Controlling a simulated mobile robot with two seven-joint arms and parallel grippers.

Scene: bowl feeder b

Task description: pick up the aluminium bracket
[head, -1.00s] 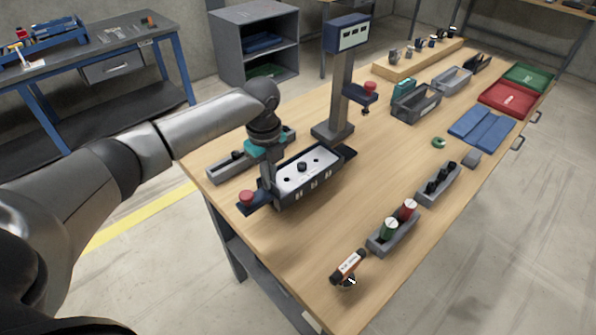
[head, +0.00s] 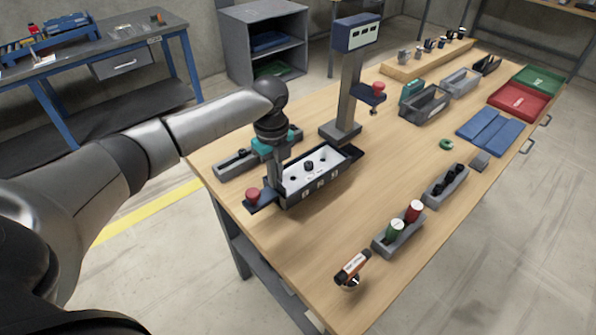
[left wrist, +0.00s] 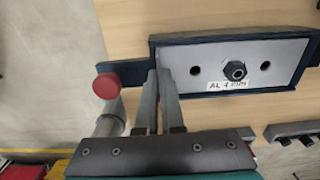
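A pale grey flat plate (left wrist: 205,64), which appears to be the aluminium bracket, lies in a dark-walled tray (head: 320,187). It has dark holes and a black hex nut (left wrist: 235,70) in its middle. A white label starting "AL" is on the near side. My left gripper (left wrist: 158,74) is at the tray's left end, fingers close together over the plate's edge. Whether they grip it is hidden. My right gripper is not in view.
A red knob (head: 253,194) stands close beside my left gripper. A post with a display box (head: 356,32) rises behind the tray. Grey holders with green and red cylinders (head: 404,236) stand to the right. The wooden tabletop (head: 340,225) between is clear.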

